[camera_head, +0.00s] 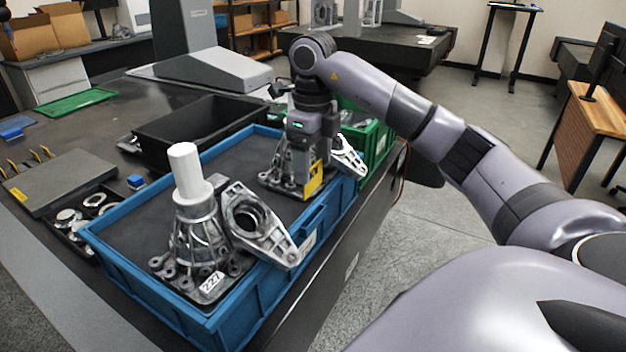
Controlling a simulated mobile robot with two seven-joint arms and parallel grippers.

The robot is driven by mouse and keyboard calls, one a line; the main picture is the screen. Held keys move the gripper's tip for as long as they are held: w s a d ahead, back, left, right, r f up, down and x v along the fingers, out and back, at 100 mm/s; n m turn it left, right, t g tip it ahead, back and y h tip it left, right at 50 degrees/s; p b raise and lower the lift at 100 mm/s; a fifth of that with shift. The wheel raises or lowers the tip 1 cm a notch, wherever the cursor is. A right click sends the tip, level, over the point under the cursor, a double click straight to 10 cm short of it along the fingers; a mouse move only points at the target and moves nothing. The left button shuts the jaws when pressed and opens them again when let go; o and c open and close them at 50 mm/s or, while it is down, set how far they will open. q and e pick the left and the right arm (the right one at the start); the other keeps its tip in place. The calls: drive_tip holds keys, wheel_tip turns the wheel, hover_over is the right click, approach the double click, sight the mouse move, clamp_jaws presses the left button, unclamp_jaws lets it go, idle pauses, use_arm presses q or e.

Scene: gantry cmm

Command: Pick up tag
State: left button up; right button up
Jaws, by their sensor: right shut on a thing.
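A yellow tag (315,180) with dark markings shows at the far right part of the blue tray (150,288), beside a grey metal casting (280,178). My right gripper (305,165) points down there and is shut on the tag. Its fingertips are small and partly hidden, so I cannot tell whether the tag touches the casting. A second casting (195,235) stands at the near end of the tray, with a white cylinder (187,172) on top and a white number label (212,283) on its base. My left gripper is not in view.
A flanged metal part (262,225) leans on the tray's right rim. A black bin (200,128) stands behind the tray and a green bin (376,140) beyond it. A grey case (62,183) lies at the left. The tray's middle is free.

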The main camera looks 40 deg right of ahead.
wheel_tip(320, 180, up, 11)
drive_tip(key=p, duration=0.4)
wheel_tip(320, 180, up, 5)
drive_tip(key=p, duration=0.2)
hover_over(313, 166)
drive_tip(key=shift+f, duration=0.1)
idle(0.6)
